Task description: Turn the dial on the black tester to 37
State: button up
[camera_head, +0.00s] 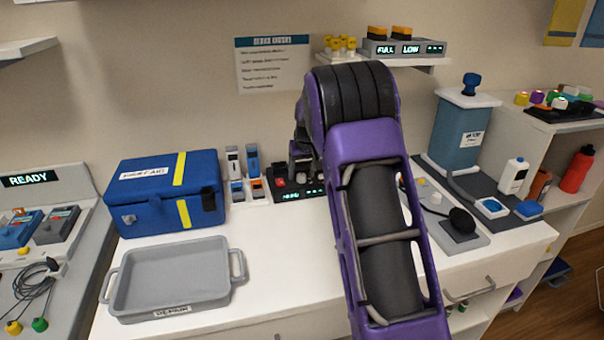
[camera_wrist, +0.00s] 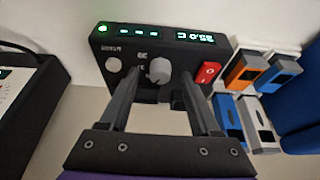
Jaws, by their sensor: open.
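The black tester (camera_wrist: 130,60) stands ahead of my gripper in the wrist view, upside down there. Its grey round dial (camera_wrist: 159,71) sits between my fingers' lines, with a red switch (camera_wrist: 207,72) to the right. The green display (camera_wrist: 195,37) is lit, but its inverted digits are hard to read surely. My gripper (camera_wrist: 157,84) is open, one finger on each side of the dial; whether the tips touch it I cannot tell. In the head view the tester (camera_head: 284,196) is partly hidden by my purple arm, and my gripper (camera_head: 302,160) is mostly covered.
Small blue and orange devices (camera_head: 236,188) stand left of the tester, beside a blue first-aid box (camera_head: 165,195). A grey tray (camera_head: 175,275) lies in front. A grey pad with a black knob-like thing (camera_head: 461,222) lies right of my arm. White counter is clear around the tray.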

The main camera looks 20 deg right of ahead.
jog(key=shift+w+f, duration=0.1)
jog(key=shift+f, duration=0.05)
grip_shut()
jog(key=shift+m+p, duration=0.3)
jog(key=shift+m, duration=0.1)
jog(key=m+h+p, duration=0.1)
jog(key=m+p, duration=0.1)
jog(key=m, duration=0.1)
jog(key=shift+a+m+h, duration=0.2)
jog(key=shift+m+h, duration=0.1)
jog(key=shift+h, duration=0.1)
jog(key=m+g+h+p, duration=0.1)
jog(key=m, duration=0.3)
jog(key=shift+p, duration=0.35)
jog(key=shift+m, duration=0.3)
